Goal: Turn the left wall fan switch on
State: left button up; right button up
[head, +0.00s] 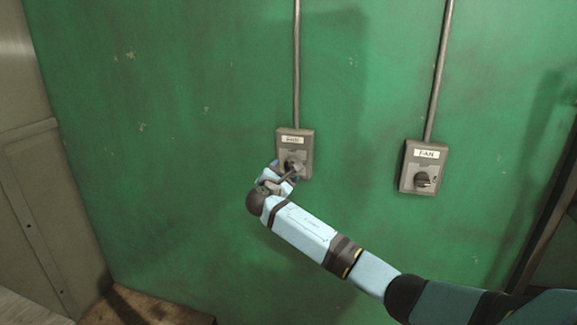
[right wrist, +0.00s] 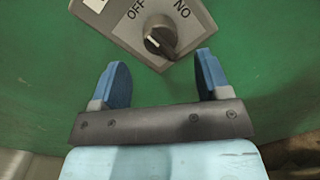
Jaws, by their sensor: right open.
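The left fan switch (head: 306,146) is a grey box on the green wall, with a pale label at its top and a conduit running up from it. In the right wrist view its dark rotary knob (right wrist: 160,38) sits between the words OFF and NO. My left gripper is not in view.
A second fan switch (head: 424,167), labelled FAN, is on the wall to the right with its own conduit. The green wall (head: 180,130) is bare to the left. A beige panel (head: 45,200) stands at the far left, and a dark frame is at the right edge.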

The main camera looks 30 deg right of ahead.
jog(key=x, duration=0.5)
jog(key=shift+w+d, duration=0.1)
jog(key=c, duration=0.9)
